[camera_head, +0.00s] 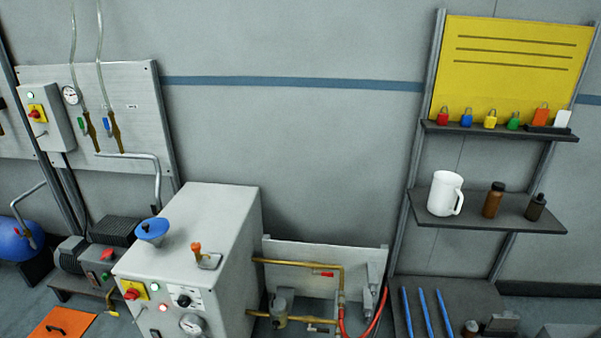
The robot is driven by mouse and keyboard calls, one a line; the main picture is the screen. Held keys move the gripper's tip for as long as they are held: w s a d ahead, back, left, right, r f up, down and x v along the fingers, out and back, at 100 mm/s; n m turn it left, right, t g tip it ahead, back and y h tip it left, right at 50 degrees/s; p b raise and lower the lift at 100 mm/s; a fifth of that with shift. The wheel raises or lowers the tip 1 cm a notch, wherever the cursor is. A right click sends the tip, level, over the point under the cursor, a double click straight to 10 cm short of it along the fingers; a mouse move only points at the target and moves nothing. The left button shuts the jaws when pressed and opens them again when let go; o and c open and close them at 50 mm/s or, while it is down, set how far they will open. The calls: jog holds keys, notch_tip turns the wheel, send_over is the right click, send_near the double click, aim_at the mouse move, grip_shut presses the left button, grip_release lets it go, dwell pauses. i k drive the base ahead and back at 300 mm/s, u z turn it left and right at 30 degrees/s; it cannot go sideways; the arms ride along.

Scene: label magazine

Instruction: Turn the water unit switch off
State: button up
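A pale grey cabinet (202,222) with a blue funnel-like cap (152,231) on top stands at lower left of centre. Its front carries a red rotary switch on a yellow plate (133,291), a lit green lamp (155,286), a black knob (184,300), a reddish lamp (163,309) and a gauge (192,324). A second red-on-yellow switch (37,112) is on a grey wall box at upper left, under a green lamp. No readable label shows which one is the water unit switch. My gripper is not in view.
Brass pipes (300,263) and a red hose (378,313) run right of the cabinet. A motor unit (90,252) and blue tank (14,241) stand left. A rack at right holds coloured padlocks (466,119), a white jug (445,193) and bottles. An orange plate (65,322) lies at lower left.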

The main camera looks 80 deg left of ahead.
aim_at(131, 294)
jog(key=u, duration=3.5)
jog(key=k, duration=1.05)
jog(key=u, duration=1)
jog(key=i, duration=0.7)
jog(key=u, duration=0.35)
